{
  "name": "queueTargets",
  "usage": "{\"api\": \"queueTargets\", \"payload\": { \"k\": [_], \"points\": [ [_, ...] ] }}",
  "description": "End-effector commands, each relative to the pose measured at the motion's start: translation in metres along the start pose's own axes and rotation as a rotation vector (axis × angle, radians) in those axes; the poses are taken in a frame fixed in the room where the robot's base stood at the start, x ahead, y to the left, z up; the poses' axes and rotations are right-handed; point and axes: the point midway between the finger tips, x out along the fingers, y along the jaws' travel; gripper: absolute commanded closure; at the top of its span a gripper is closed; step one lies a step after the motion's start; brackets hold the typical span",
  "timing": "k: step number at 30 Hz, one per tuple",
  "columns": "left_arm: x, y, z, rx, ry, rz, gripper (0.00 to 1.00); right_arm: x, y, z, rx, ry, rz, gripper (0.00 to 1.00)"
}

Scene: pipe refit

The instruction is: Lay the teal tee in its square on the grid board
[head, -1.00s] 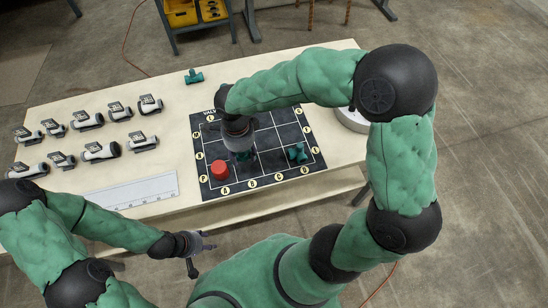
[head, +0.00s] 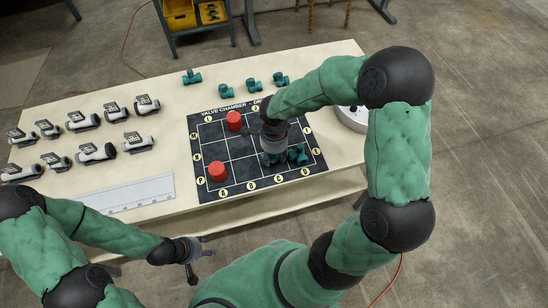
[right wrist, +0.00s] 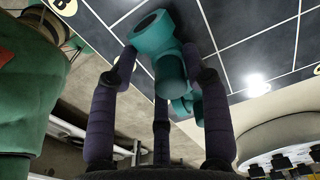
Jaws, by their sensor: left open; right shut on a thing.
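My right gripper (head: 272,156) is low over the front part of the dark grid board (head: 207,133). It is shut on a teal tee (right wrist: 166,60), which shows clearly between its fingers in the right wrist view. In the head view the fingers and arm hide much of that tee. Another teal tee (head: 300,154) lies on the board in the front right square, just right of the gripper. I cannot tell whether the held tee touches the board. My left gripper (head: 197,256) is open and empty in front of the table.
Several teal fittings (head: 226,90) lie behind the board. Several white-and-black fittings (head: 97,153) and a ruler plate (head: 125,193) lie at left. A round grey-white container (head: 350,119) is at right.

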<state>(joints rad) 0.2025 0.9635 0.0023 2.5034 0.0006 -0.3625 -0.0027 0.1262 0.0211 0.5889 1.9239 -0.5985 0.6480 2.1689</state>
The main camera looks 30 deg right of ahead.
Motion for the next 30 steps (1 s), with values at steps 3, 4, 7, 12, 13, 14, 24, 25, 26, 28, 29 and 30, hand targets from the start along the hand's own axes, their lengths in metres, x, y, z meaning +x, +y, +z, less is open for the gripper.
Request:
{"api": "queueTargets", "payload": {
  "k": [3,4,7,12,13,14,24,25,26,28,29,30],
  "points": [
    [0.0058,-0.0021,-0.0001,0.0,0.0,0.0,0.53,0.0141,0.0003,0.0,0.001,0.0,0.002,0.86],
    [0.0057,-0.002,-0.0001,0.0,0.0,0.0,0.53,0.0143,0.0001,0.0001,0.001,0.0,0.0,0.86],
    [0.0047,-0.0017,-0.0001,0.0,0.0,0.0,0.53,0.0129,-0.0002,0.0001,0.001,0.0,-0.001,0.86],
    [0.0062,-0.0022,-0.0002,0.0,0.0,0.0,0.53,0.0142,-0.0002,0.0002,0.001,0.0,-0.001,0.86],
    [0.0073,-0.0026,-0.0002,0.0,0.0,0.0,0.53,0.0151,-0.0001,0.0002,0.001,0.0,0.0,0.86],
    [0.0082,-0.0029,-0.0002,0.0,0.0,0.0,0.53,0.0159,-0.0001,0.0002,0.001,0.0,0.0,0.86],
    [0.0077,-0.0028,-0.0002,0.0,0.0,0.0,0.53,0.0152,0.0,0.0003,0.0,0.0,0.0,0.29],
    [0.0077,-0.0028,-0.0002,0.0,0.0,0.0,0.53,0.0152,0.0,0.0003,0.0,0.0,0.0,0.29],
    [0.0077,-0.0027,-0.0002,0.0,0.0,0.0,0.53,0.0152,0.0,0.0003,0.0,0.0,0.0,0.29],
    [0.0073,-0.0026,-0.0002,0.0,0.0,0.0,0.53,0.0148,0.0001,0.0003,0.001,0.0,0.0,0.29],
    [0.0067,-0.0024,-0.0002,0.0,0.0,0.0,0.53,0.0144,0.0001,0.0003,0.0,0.0,0.0,0.29],
    [0.0054,-0.0019,-0.0001,0.0,0.0,0.0,0.53,0.0133,0.0001,0.0003,0.0,0.0,0.0,0.29]
  ]
}}
